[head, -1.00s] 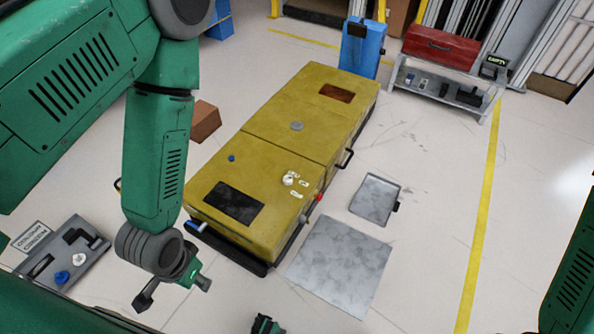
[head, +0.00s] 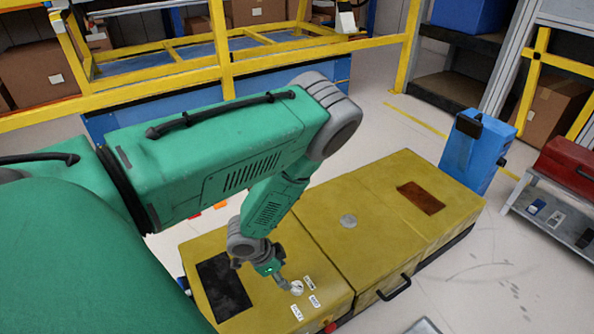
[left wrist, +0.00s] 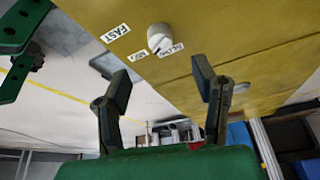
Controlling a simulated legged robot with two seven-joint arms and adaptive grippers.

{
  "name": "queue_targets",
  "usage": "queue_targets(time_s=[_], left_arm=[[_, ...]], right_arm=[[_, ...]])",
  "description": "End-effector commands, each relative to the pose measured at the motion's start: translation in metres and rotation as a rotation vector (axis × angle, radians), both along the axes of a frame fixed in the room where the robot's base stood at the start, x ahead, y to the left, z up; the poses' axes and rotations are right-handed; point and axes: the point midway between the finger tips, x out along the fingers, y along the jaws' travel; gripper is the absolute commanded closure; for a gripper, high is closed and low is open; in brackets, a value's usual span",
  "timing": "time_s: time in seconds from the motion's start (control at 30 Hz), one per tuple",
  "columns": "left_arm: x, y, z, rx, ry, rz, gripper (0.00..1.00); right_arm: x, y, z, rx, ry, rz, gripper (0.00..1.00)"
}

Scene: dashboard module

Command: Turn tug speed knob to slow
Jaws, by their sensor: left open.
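The white speed knob (head: 296,287) sits on top of the yellow tug (head: 345,292), with small white labels beside it. In the left wrist view the knob (left wrist: 160,38) stands just beyond my fingertips. One label there reads FAST (left wrist: 115,33); the others are too small to read surely. The knob's pointing direction is not clear. My left gripper (head: 280,278) is close beside the knob. In the left wrist view its two fingers (left wrist: 163,82) are apart, with nothing between them. A green and black part at that view's upper left looks like my right arm's end; its jaws are unclear.
A yellow frame (head: 150,75) runs behind my left arm. A red toolbox (head: 570,165) is at the right.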

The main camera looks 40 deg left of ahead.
Motion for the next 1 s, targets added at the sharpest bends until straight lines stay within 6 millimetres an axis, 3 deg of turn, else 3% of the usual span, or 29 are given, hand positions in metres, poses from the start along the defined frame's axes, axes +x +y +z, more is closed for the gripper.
queue_targets(time_s=[0.1, 0.4, 0.87, 0.9, 1.0], left_arm=[[0.008, -0.006, -0.031, -0.001, 0.002, -0.002, 0.47], [0.027, -0.017, -0.078, 0.002, 0.001, 0.0, 0.47], [0.032, -0.02, -0.089, 0.002, 0.002, 0.003, 0.47], [0.032, -0.02, -0.089, 0.002, 0.002, 0.003, 0.5], [0.032, -0.02, -0.089, 0.002, 0.002, 0.003, 0.85]], right_arm=[[-0.001, 0.0, -0.017, 0.0, 0.002, 0.001, 1.0], [-0.001, 0.001, -0.042, 0.0, 0.002, 0.001, 1.0], [0.0, 0.001, -0.046, 0.0, 0.001, 0.0, 1.0], [0.0, 0.001, -0.046, 0.0, 0.001, 0.0, 1.0], [0.0, 0.001, -0.046, 0.0, 0.001, 0.0, 1.0]])
